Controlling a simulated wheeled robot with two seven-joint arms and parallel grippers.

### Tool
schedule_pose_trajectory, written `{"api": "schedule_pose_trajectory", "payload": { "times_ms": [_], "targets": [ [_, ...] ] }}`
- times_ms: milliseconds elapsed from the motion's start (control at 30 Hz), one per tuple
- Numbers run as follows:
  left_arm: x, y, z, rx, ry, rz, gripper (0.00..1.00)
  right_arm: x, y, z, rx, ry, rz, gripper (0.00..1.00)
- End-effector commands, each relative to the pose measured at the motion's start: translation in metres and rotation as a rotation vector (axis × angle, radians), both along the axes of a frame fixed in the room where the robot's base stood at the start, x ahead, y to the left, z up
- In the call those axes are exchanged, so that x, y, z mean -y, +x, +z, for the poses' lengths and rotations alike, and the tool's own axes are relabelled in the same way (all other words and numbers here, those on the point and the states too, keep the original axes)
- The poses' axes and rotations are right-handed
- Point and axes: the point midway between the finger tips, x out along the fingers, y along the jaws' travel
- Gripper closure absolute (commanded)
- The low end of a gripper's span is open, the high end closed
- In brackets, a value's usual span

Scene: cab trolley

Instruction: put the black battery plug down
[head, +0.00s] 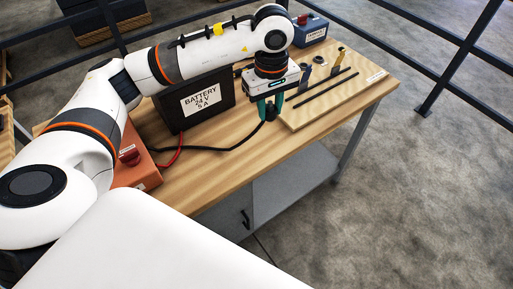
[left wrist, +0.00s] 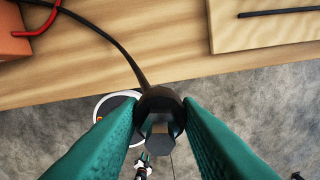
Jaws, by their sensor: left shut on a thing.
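The black battery plug (left wrist: 160,112) sits between the green fingers of my left gripper (left wrist: 162,122) in the left wrist view, with its cable running up and left from it. In the head view my left gripper (head: 268,109) hangs fingers down over the wooden table (head: 215,172), near its front edge, shut on the plug (head: 271,112). I cannot tell whether the plug touches the tabletop. The black battery box (head: 195,100), labelled "BATTERY 24 V 5 A", stands left of the gripper.
An orange box (head: 133,165) with a red cable stands at the table's left. A light wooden board (head: 318,103) with dark rods lies right of the gripper. A blue box (head: 310,30) stands at the back. Dark railings (head: 455,65) surround the table. Bare tabletop shows in front.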

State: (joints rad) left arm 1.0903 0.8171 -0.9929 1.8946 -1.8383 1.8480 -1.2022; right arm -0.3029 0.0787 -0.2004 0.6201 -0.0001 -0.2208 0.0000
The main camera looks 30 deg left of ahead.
Motion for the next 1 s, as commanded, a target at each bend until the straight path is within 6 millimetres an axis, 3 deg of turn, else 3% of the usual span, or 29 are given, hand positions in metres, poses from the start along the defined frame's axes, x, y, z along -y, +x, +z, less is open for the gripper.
{"api": "schedule_pose_trajectory", "payload": {
  "times_ms": [300, 533, 733, 1000],
  "targets": [
    [-0.047, 0.034, -0.037, -0.013, -0.026, 0.9, 1.0, -0.001, 0.008, -0.016, 0.013, 0.002, 0.0, 0.67],
    [-0.083, 0.045, -0.063, -0.022, -0.029, 1.476, 1.0, -0.001, 0.005, -0.024, 0.008, 0.001, 0.0, 0.67],
    [-0.099, 0.047, -0.074, -0.023, -0.023, 1.716, 1.0, -0.001, 0.005, -0.026, 0.007, 0.001, 0.0, 0.67],
    [-0.101, 0.047, -0.117, -0.028, -0.02, 1.754, 1.0, 0.0, 0.002, -0.014, 0.002, 0.001, -0.001, 0.67]
  ]
}}
